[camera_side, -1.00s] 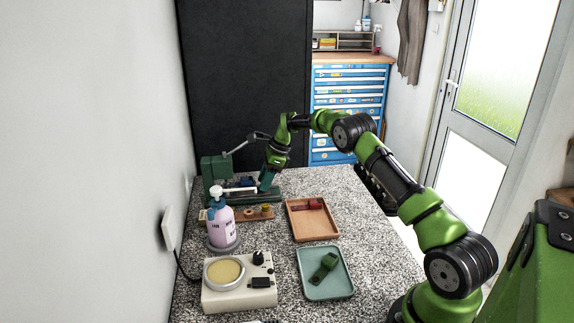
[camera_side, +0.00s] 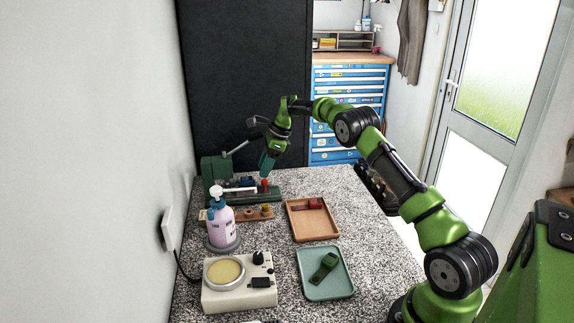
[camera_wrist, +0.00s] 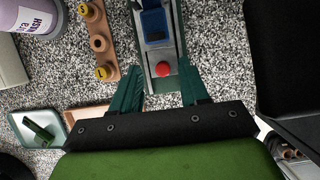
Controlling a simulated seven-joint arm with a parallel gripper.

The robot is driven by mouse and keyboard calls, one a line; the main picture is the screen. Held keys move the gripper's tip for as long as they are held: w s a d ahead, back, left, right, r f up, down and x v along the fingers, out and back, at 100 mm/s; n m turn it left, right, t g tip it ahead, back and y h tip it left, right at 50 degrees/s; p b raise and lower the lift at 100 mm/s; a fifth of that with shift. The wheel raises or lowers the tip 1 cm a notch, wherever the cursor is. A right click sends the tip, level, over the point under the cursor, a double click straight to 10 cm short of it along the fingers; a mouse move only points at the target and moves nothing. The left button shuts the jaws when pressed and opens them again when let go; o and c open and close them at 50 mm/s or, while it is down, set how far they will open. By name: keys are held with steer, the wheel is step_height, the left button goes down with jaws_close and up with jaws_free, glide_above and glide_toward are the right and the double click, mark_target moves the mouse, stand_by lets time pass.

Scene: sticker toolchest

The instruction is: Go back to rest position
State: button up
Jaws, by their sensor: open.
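My gripper (camera_side: 267,165) is open and empty. It hangs above the green bench device (camera_side: 216,170) at the back left of the worktop, just over a small red piece (camera_side: 265,184) on that device. In the wrist view the two green fingers of my gripper (camera_wrist: 160,86) are spread apart. The red piece (camera_wrist: 163,70) shows between and beyond their tips, apart from both. A blue part (camera_wrist: 154,22) sits on the device's grey rail above it in the picture.
An orange tray (camera_side: 292,226) with a red item and a teal tray (camera_side: 311,290) with a green item lie on the speckled worktop. A pump bottle (camera_side: 221,222), a wooden holder (camera_side: 247,215) and a white dial unit (camera_side: 240,297) stand at left. A black panel (camera_side: 235,70) rises behind.

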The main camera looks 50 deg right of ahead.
steer(key=shift+w+a+r, duration=0.2)
steer(key=shift+r, duration=0.15)
steer(key=shift+n, duration=0.3)
steer(key=shift+d+f+n, duration=0.2)
steer(key=shift+f+n, duration=0.05)
steer(key=shift+n, duration=0.05)
steer(key=shift+s+f+n, duration=0.7)
steer(key=shift+f, duration=0.25)
steer(key=shift+s+a+r+n, duration=0.25)
steer(key=shift+s+n, duration=0.3)
steer(key=shift+n, duration=0.15)
steer(key=s+a+r+n+t, duration=0.1)
steer(key=s+a+r+n, duration=0.4)
steer(key=s+a, duration=0.3)
steer(key=s+a+r+n+t, duration=0.1)
steer(key=s+a+r+n, duration=0.5)
steer(key=s, duration=0.7)
steer(key=s+a+r+n+t+h, duration=0.1)
steer(key=s+a+r+n+t, duration=0.1)
steer(key=s+a+r+n, duration=0.4)
steer(key=s+a+n, duration=0.2)
steer(key=s+a, duration=0.2)
steer(key=s, duration=0.1)
